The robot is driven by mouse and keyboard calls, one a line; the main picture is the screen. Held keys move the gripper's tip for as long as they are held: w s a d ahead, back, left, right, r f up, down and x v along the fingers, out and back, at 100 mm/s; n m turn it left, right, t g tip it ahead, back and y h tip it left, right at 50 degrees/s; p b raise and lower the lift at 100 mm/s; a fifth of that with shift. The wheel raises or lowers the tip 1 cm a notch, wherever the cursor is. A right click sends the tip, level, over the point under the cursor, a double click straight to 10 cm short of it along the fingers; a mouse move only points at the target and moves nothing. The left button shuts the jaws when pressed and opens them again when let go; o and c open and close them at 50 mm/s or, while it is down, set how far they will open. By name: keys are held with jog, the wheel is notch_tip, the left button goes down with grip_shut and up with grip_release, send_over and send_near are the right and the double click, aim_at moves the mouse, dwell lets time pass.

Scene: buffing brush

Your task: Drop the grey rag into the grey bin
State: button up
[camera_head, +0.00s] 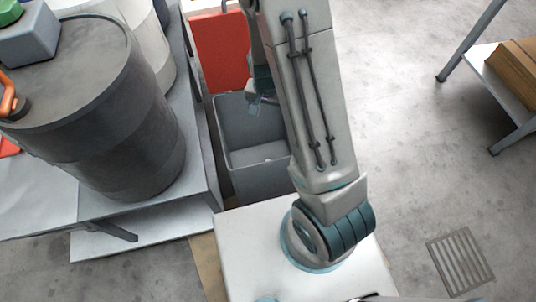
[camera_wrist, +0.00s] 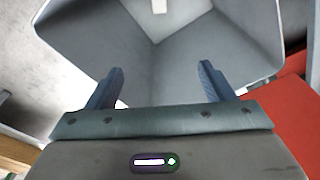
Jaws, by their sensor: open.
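The grey bin (camera_head: 238,186) stands on the floor between the drum's platform and my arm, with its opening facing up. Its inner walls (camera_wrist: 75,50) fill most of the wrist view. My gripper (camera_head: 256,106) is over the bin's far part, partly hidden by my arm. In the wrist view my gripper (camera_wrist: 161,70) has its two fingers wide apart with nothing between them. I cannot make out the grey rag clearly. A small pale patch shows low inside the bin in the head view, and I cannot tell what it is.
A dark drum (camera_head: 120,130) stands on a grey platform (camera_head: 150,232) left of the bin, with a grey box (camera_head: 28,40) on top. A red panel (camera_head: 222,50) is behind the bin. A shelf with a cardboard box (camera_head: 515,65) is at right.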

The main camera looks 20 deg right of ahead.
notch_tip(320, 180, up, 9)
jog(key=s+p, duration=0.1)
jog(key=p, duration=0.1)
jog(key=shift+a+f, duration=0.2)
jog(key=shift+a, duration=0.05)
